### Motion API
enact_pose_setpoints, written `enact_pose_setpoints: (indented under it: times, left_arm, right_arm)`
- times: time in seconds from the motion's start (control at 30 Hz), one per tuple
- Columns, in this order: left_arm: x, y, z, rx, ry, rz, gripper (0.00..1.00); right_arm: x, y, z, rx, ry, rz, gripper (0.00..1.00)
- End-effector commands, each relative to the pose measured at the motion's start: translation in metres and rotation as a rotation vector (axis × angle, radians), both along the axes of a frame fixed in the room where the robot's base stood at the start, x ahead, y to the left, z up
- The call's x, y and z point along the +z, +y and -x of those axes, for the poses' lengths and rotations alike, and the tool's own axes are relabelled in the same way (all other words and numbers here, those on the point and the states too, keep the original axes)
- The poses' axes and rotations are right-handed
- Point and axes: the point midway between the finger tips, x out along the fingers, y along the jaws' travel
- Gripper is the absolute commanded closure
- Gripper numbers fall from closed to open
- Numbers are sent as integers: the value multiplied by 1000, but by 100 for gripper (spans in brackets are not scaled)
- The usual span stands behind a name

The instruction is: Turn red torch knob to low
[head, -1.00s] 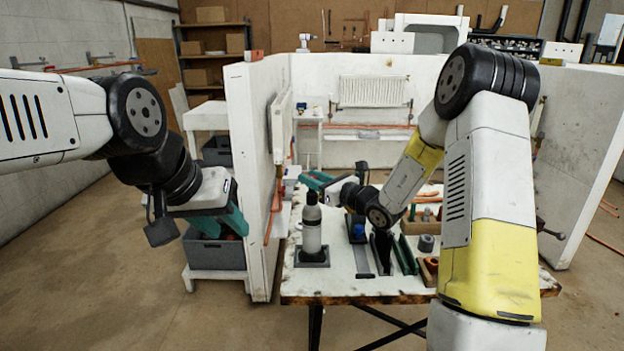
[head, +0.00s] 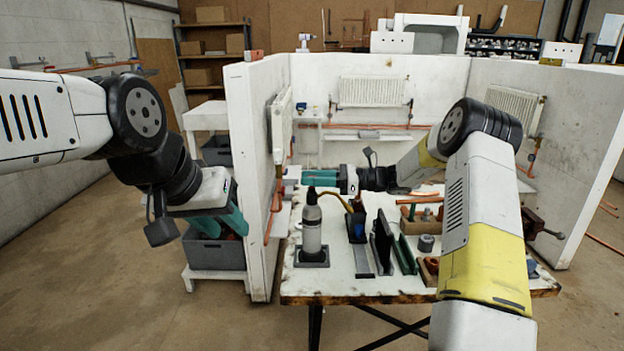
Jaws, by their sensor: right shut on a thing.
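My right gripper (head: 308,178) reaches left over the back of the bench, behind the black top of a grey bottle (head: 312,232). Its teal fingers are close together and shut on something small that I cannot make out. The red torch knob cannot be told apart in this view. A brass-coloured curved tube (head: 338,200) rises beside a dark holder with a blue part (head: 358,230); it may be the torch, but I cannot be sure. My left gripper (head: 218,224) hangs left of the white partition, its teal fingers apart and empty.
The workbench (head: 340,287) carries dark upright racks (head: 382,243) and a wooden tray of small parts right of the bottle. The white partition (head: 250,180) stands close to its left. A grey crate (head: 213,252) sits below my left gripper.

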Motion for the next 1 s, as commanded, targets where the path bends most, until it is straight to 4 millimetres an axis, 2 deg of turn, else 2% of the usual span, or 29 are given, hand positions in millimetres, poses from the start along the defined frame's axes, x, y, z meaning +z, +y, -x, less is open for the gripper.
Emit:
enact_pose_setpoints:
  times: [0.43, 1.0]
  left_arm:
    - [0, 0, 0, 0, 0, 0, 64]
    - [0, 0, 0, 0, 0, 0, 64]
  right_arm:
    - [-1, 1, 0, 265, -1, -1, 100]
    - [0, 1, 0, 319, -1, -2, 100]
